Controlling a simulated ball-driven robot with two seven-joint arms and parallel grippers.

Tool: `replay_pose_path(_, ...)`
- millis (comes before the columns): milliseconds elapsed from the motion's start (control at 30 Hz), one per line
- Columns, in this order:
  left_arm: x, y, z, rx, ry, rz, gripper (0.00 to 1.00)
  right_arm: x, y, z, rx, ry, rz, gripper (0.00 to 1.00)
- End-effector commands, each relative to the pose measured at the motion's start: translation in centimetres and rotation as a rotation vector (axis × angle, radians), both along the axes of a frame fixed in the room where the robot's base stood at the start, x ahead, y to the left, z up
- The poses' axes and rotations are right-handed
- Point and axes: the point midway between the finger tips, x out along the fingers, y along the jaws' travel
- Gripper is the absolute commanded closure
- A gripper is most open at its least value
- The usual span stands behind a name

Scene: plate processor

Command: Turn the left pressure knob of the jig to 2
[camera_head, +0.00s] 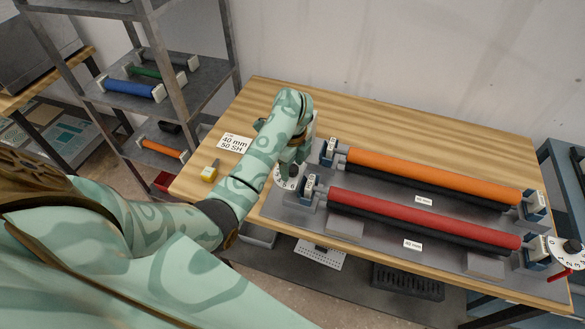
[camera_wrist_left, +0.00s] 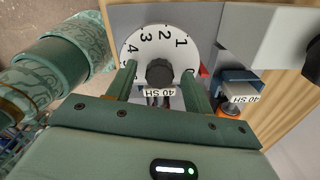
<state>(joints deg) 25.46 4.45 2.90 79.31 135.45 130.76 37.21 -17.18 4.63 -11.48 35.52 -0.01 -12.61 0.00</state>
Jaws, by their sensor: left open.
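The left pressure knob is a black knob (camera_wrist_left: 160,73) on a white dial (camera_wrist_left: 152,45) with printed numbers. In the head view the dial (camera_head: 285,184) shows at the left end of the grey jig (camera_head: 345,230). My left gripper (camera_head: 290,166) is over this knob. In the left wrist view the left gripper (camera_wrist_left: 159,69) is open, one finger on each side of the knob, with gaps visible. A red mark (camera_wrist_left: 203,71) shows at the dial's right edge, near the 0. The knob's exact setting is hard to read. My right gripper is out of view.
An orange roller (camera_head: 430,177) and a red roller (camera_head: 420,217) lie along the jig. The right dial (camera_head: 568,252) is at its far right end.

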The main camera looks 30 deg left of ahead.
Motion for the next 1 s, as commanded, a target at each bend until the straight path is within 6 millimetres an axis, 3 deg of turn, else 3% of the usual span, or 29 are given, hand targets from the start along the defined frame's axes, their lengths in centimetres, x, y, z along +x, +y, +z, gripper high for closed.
replay_pose_path(333,0.0,-0.01,-0.4,-0.001,-0.001,0.0,0.51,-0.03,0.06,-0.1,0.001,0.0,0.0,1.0)
replay_pose_path(500,0.0,-0.01,-0.39,0.0,0.0,0.0,0.93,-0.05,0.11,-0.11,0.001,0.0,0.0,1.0)
replay_pose_path(1000,-0.02,-0.13,-0.27,-0.003,0.001,-0.11,0.93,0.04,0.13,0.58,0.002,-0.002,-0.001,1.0)
